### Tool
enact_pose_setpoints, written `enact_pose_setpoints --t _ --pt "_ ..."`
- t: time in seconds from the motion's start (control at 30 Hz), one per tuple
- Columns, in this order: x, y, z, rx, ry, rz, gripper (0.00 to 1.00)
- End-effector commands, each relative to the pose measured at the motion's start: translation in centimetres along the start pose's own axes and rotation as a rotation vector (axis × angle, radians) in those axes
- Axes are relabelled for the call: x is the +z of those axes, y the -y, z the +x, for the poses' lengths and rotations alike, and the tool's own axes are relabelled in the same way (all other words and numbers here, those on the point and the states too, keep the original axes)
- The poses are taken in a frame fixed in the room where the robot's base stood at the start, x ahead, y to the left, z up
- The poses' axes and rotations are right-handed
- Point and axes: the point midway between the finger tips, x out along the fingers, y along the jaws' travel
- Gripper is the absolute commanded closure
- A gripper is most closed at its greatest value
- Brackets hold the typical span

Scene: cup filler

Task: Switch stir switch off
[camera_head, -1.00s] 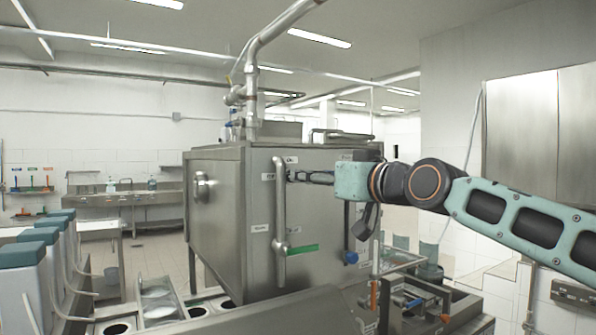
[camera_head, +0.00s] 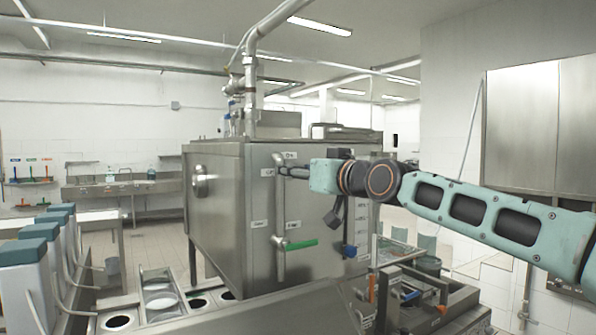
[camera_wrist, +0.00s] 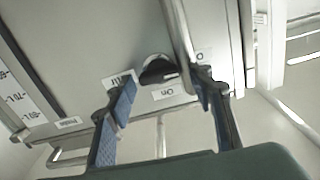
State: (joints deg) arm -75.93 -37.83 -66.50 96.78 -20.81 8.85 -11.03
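A dark rounded knob (camera_wrist: 158,72), likely the stir switch, sits on the steel panel in the wrist view. A white label (camera_wrist: 165,94) that seems to read "On" lies beside it, and another label (camera_wrist: 120,82) is too unclear to read. My gripper (camera_wrist: 163,97) is open, its blue-padded fingers apart on either side of the knob, with nothing held. Contact with the knob cannot be told. In the head view my gripper (camera_head: 291,172) reaches the upper front of the steel tank (camera_head: 217,222), beside the upright pipe; it hides the knob there.
An upright pipe (camera_head: 280,207) with a green-handled valve (camera_head: 301,245) runs down the tank front; in the wrist view the pipe (camera_wrist: 177,35) passes close to the right finger. A filling station (camera_head: 461,299) stands low at right. White containers (camera_head: 25,285) line the left.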

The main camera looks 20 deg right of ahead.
Motion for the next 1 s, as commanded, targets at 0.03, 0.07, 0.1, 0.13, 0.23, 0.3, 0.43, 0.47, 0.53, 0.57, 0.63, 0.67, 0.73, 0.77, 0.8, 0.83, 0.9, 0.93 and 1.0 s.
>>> enact_pose_setpoints --t 0.03,0.07,0.1,0.13,0.23,0.3,0.43,0.47,0.53,0.57,0.63,0.67,0.73,0.77,0.8,0.83,0.9,0.93,1.0 --pt "0.00 -0.01 -0.01 0.000 0.000 0.000 0.60" --pt "0.00 -0.01 -0.01 0.000 0.000 0.000 0.63" --pt "0.00 -0.01 -0.02 0.000 0.000 0.000 0.68" --pt "0.00 -0.01 -0.02 0.000 0.000 0.000 0.71" --pt "0.00 -0.02 -0.02 0.000 0.000 0.000 0.82" --pt "0.00 -0.02 -0.02 0.000 0.000 0.000 0.90" --pt "0.12 -0.02 -0.02 0.000 0.000 -0.006 0.90" --pt "0.18 -0.02 -0.02 0.000 0.000 -0.012 0.90" --pt "0.28 -0.01 -0.01 0.000 0.000 -0.028 0.90" --pt "0.29 -0.01 -0.01 0.000 -0.001 -0.036 0.90" --pt "0.26 0.02 -0.01 -0.001 -0.001 -0.055 0.90" --pt "0.20 0.02 -0.01 -0.001 -0.001 -0.059 0.90" --pt "0.03 0.03 -0.02 -0.001 0.000 -0.063 0.90" --pt "0.00 0.03 -0.02 -0.001 0.000 -0.063 0.90" --pt "-0.01 0.03 -0.02 -0.001 0.000 -0.063 0.90" --pt "-0.01 0.03 -0.02 -0.001 0.000 -0.063 0.90" --pt "0.00 0.04 -0.02 -0.001 0.000 -0.064 0.90" --pt "-0.01 0.04 -0.02 -0.001 0.000 -0.064 0.65" --pt "-0.01 0.04 -0.02 -0.001 0.000 -0.064 0.57"
